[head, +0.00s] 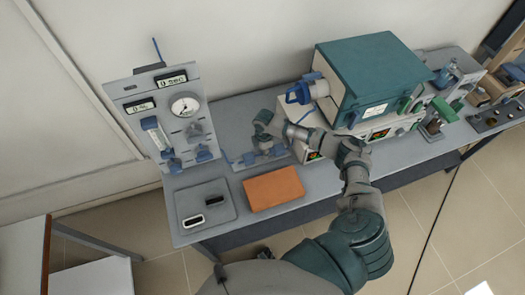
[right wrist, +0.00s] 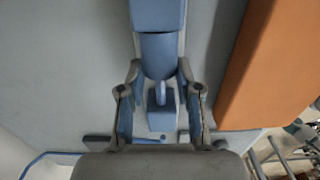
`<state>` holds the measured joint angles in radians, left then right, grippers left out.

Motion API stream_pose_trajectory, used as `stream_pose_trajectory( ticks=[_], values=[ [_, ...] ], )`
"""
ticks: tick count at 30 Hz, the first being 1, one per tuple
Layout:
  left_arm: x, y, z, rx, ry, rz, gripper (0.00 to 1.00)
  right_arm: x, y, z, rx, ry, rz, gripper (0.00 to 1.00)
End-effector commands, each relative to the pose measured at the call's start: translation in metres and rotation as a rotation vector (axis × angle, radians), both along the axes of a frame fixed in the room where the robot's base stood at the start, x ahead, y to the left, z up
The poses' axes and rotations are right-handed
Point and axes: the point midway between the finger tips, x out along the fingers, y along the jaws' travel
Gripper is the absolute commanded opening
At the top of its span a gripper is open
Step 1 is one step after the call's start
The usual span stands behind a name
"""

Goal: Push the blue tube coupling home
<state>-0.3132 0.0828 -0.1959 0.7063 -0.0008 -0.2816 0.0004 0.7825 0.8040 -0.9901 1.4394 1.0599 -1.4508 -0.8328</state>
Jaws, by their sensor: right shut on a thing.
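My right gripper (head: 262,138) is over the bench, left of the teal-topped furnace (head: 368,75). It is at a low grey stand with blue fittings (head: 249,159). In the right wrist view its two fingertips (right wrist: 158,73) are shut on the narrowed end of a blue part, which looks like the blue tube coupling (right wrist: 158,55). A wider blue block (right wrist: 158,14) meets it at the top of that view. A smaller blue piece (right wrist: 162,117) shows between the fingers. Whether the coupling is fully seated cannot be told. My left gripper is not in view.
An orange block (head: 273,188) lies right beside the stand, close to my right gripper. A grey tray (head: 222,190) with small dark items lies to its left. A gauge panel (head: 183,128) stands behind. The bench's front edge is near.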

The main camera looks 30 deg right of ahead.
Motion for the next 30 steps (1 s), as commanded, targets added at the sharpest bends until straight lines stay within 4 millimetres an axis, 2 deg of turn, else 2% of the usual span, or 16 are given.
stream_pose_trajectory(
  ticks=[7,8,10,11,19,22,26,30],
  values=[
    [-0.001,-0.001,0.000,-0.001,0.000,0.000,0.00,0.001,-0.005,0.001,-0.008,-0.003,-0.005,0.00],
    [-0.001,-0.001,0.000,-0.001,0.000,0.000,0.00,0.001,-0.005,0.001,-0.008,-0.003,-0.005,0.39],
    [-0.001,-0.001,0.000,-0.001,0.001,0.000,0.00,0.001,-0.005,0.001,-0.008,-0.003,-0.005,0.56],
    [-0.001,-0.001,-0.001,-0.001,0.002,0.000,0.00,0.001,-0.005,0.001,-0.007,-0.003,-0.005,0.59],
    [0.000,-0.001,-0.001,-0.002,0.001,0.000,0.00,0.001,-0.003,0.001,-0.006,-0.002,-0.003,0.59],
    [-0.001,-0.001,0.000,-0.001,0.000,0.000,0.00,0.001,-0.003,0.006,-0.005,-0.003,-0.003,0.59],
    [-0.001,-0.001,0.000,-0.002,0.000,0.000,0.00,0.002,-0.003,0.027,-0.005,-0.005,-0.003,0.59],
    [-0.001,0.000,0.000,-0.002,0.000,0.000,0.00,0.002,-0.004,0.059,-0.006,-0.006,-0.003,0.59]
  ],
)
